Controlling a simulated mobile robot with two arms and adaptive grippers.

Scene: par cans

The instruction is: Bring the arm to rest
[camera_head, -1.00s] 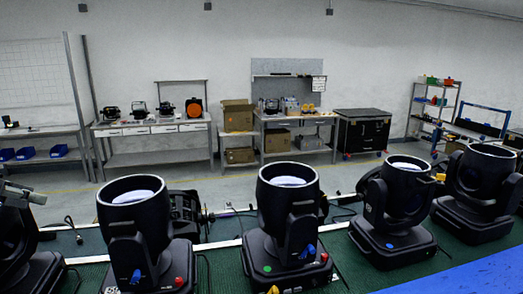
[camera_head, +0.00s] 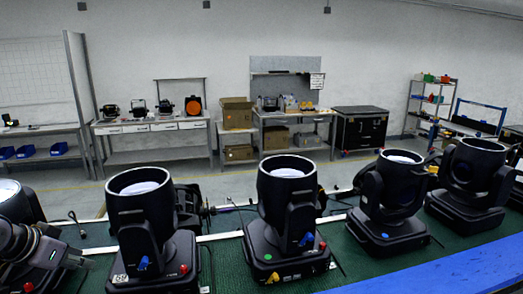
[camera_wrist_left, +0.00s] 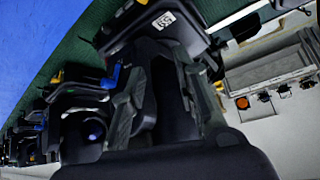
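My left gripper (camera_head: 72,257) is at the lower left of the head view, a dark arm end with a grey tip. It is low beside the leftmost lamps and apart from anything it could hold, as far as I can see. In the left wrist view dark finger-like parts stand against an equally dark lamp, so their opening is hard to read. A black moving-head lamp (camera_head: 141,215) stands just right of the gripper, with its numbered base (camera_wrist_left: 160,22) in the wrist view. My right gripper does not show.
More black lamps stand to the right, such as one in the middle (camera_head: 288,215) and one further right (camera_head: 392,195), on a green mat (camera_head: 355,272). A blue surface (camera_head: 440,277) borders the front right. Workbenches (camera_head: 155,125) and a black case (camera_head: 361,130) stand far back.

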